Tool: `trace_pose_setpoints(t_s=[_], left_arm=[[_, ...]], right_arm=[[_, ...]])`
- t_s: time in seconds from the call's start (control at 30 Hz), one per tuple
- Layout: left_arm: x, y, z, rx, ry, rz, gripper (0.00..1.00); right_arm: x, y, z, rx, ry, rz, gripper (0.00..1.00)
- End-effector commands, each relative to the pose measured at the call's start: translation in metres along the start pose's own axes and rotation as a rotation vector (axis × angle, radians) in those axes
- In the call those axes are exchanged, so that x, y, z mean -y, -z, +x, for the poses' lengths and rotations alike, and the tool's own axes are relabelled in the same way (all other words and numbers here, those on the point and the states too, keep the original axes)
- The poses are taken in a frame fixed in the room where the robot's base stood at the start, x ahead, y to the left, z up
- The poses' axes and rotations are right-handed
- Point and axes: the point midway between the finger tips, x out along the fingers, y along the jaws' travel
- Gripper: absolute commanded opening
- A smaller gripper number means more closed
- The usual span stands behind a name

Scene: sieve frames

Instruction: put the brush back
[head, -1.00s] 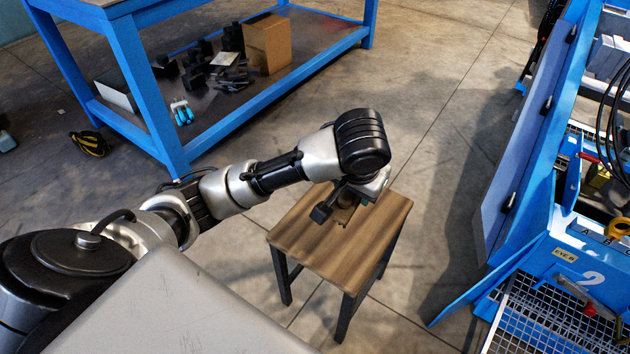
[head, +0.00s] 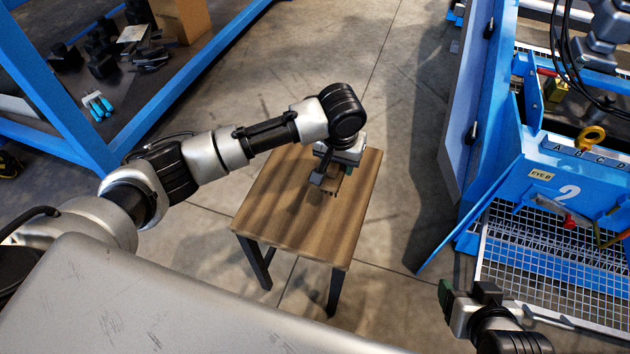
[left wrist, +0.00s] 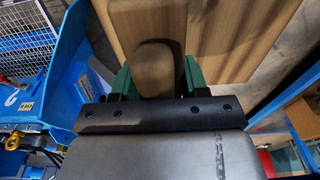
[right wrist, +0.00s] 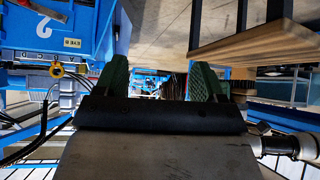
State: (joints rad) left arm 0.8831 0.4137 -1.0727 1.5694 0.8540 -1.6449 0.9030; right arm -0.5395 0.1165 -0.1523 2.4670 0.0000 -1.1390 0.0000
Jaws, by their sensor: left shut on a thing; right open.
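The brush (head: 335,183) has a wooden body, with dark bristles facing down. My left gripper (head: 326,176) is shut on it over the wooden stool (head: 275,215). Whether the bristles touch the stool top, I cannot tell. In the left wrist view the brush's wooden body (left wrist: 153,65) sits between the green fingertips, with the stool top behind it. My right gripper (head: 463,292) is open and empty at the lower right, in front of the blue station. Its two green fingertips are apart in the right wrist view (right wrist: 160,82).
The blue station (head: 545,185) marked 2 stands at the right, with a wire-mesh deck (head: 530,255), a yellow ring (head: 590,138) and a red-handled tool (head: 569,220). A blue workbench (head: 75,135) with items on its lower shelf is at the left. Floor between is clear.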

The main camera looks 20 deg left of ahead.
Motion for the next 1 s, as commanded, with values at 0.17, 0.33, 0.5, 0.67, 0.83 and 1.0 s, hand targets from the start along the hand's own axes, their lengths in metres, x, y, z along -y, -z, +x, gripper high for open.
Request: trace_pose_setpoints(t_s=[0.17, 0.33, 0.5, 0.67, 0.83, 1.0], left_arm=[[0.033, -0.009, 0.021, 0.001, 0.003, -0.002, 0.06], [0.051, -0.013, 0.031, 0.001, 0.001, 0.000, 0.06], [0.049, -0.013, 0.035, 0.000, -0.001, 0.001, 0.06], [0.050, -0.015, 0.048, 0.001, 0.000, 0.000, 0.06], [0.050, -0.017, 0.062, 0.000, 0.000, 0.001, 0.06], [0.050, -0.017, 0.068, -0.001, 0.000, 0.001, 0.06]], right_arm=[[0.005, 0.033, 0.008, -0.232, 0.013, -0.003, 0.70], [0.009, 0.056, 0.006, -0.391, 0.023, -0.004, 0.70], [0.011, 0.066, 0.003, -0.456, 0.027, -0.004, 0.70], [0.013, 0.080, 0.000, -0.577, 0.034, -0.003, 0.70], [0.018, 0.101, -0.011, -0.754, 0.046, -0.001, 0.70], [0.019, 0.111, -0.019, -0.847, 0.052, 0.000, 0.70]])
